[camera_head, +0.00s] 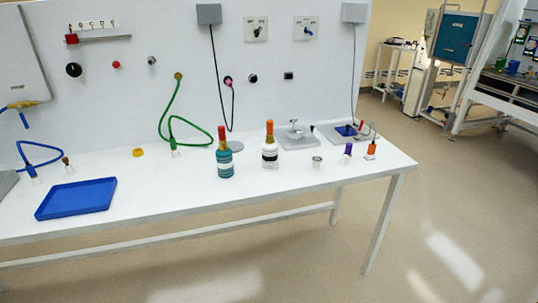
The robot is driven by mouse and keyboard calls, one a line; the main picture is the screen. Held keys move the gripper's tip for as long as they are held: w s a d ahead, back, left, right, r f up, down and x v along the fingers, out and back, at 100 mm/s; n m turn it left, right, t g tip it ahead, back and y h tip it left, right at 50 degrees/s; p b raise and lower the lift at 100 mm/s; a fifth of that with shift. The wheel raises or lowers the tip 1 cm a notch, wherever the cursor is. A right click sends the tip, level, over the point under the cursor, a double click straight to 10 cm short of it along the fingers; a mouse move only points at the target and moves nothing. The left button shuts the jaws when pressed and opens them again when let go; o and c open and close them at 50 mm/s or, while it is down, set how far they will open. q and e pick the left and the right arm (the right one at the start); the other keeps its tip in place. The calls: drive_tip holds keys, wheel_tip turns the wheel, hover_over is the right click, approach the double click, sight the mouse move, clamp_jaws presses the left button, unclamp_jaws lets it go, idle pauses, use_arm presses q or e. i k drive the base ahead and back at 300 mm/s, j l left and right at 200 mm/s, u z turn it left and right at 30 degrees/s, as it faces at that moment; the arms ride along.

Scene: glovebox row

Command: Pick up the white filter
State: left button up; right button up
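A white bottle-shaped piece with a dark band and an orange top (270,153) stands upright on the white table. It is the best match for the white filter, but I cannot tell for certain. Neither of my grippers is in view.
A blue tray (76,199) lies empty at the table's left. A small grey cup (317,163), a purple-topped piece (347,153) and an orange piece (371,150) stand at right. A green hose (163,124) hangs behind. Table (165,195) front-middle is clear.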

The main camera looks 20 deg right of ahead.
sight(270, 147)
drive_tip(key=i+l+u, duration=0.4)
drive_tip(key=l, duration=0.15)
drive_tip(key=i+l+u, duration=0.2)
drive_tip(key=l+u, duration=0.2)
drive_tip(key=l, duration=0.25)
drive_tip(key=i+l+u, duration=0.2)
drive_tip(key=l, duration=0.15)
drive_tip(key=k, duration=0.05)
